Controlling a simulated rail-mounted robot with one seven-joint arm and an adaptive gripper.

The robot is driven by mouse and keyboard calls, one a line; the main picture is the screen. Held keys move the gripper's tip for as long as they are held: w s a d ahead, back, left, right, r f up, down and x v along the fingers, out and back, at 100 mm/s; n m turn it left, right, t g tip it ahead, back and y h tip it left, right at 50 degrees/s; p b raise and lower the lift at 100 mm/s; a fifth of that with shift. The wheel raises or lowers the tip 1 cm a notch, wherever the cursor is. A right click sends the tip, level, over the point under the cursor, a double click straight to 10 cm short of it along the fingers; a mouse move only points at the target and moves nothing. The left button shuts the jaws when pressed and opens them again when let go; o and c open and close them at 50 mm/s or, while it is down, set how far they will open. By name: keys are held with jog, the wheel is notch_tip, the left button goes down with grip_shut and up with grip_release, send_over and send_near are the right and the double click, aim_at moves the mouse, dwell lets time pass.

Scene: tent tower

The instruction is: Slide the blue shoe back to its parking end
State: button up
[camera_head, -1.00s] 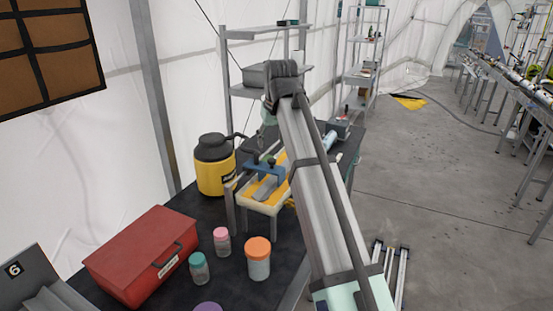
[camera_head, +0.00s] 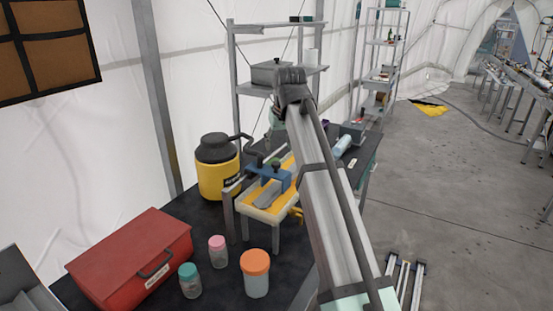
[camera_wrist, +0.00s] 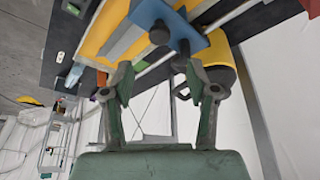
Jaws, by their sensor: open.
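The blue shoe (camera_head: 272,173) sits across a yellow-topped bench fixture (camera_head: 256,214) with a grey bar along it. The shoe (camera_wrist: 190,28) also shows at the top of the wrist view, with dark round knobs (camera_wrist: 160,32) on it. My gripper (camera_wrist: 156,72) has its two green fingers spread apart, with nothing between them. The fingertips are close to the shoe and its knobs; I cannot tell whether they touch. In the head view, my arm hides part of the area around the gripper.
A yellow jug with a black lid (camera_head: 217,168) stands left of the fixture. A red box (camera_head: 130,262) and several lidded jars, one orange-topped (camera_head: 256,272), stand on the dark table in front. A metal shelf (camera_head: 272,75) stands behind.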

aim_at(276, 163)
jog(key=p+x, duration=0.2)
jog(key=x, duration=0.7)
jog(key=shift+f, duration=0.2)
grip_shut()
